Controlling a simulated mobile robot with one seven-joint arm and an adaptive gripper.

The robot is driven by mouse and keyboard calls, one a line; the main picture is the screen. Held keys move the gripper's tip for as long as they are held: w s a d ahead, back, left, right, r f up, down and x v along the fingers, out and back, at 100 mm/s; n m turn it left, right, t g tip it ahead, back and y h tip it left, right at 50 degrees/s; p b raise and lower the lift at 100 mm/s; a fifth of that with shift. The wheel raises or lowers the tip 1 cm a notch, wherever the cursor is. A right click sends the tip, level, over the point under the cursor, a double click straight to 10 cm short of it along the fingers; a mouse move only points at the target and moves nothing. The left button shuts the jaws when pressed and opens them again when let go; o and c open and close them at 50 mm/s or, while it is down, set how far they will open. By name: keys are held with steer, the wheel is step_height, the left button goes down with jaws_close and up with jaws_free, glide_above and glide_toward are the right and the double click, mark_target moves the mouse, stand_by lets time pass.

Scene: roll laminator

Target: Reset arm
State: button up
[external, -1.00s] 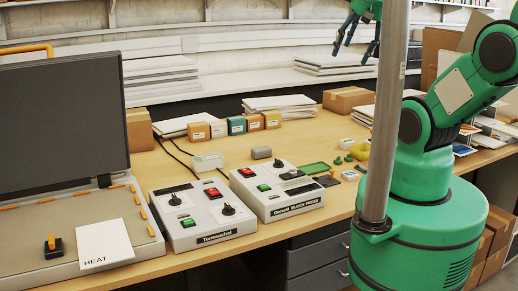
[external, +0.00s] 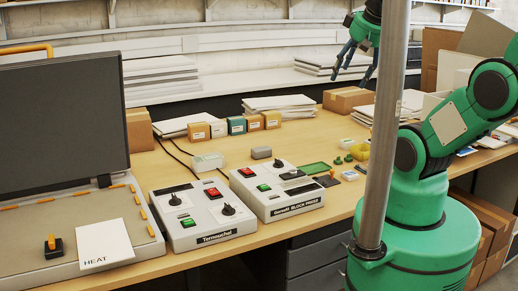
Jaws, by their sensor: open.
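My gripper (external: 354,64) is at the top of the external view, left of my metal column, with its dark fingers spread and pointing down. It is open, and nothing shows between the fingers. It hangs in the air over the back part of the bench, apart from everything below it. The column hides part of my arm behind it. My green arm (external: 445,125) rises at the right, in front of the bench.
The wooden bench (external: 300,240) carries two control boxes (external: 203,215) (external: 277,190), a dark heat press (external: 62,120), small boxes (external: 236,125), a green tray (external: 314,169) and paper stacks (external: 280,104). A cardboard box (external: 347,100) stands below my gripper.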

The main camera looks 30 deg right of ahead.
step_height(320, 180, down, 8)
steer(key=b, duration=0.6)
steer(key=shift+b, duration=0.4)
stand_by(0.6)
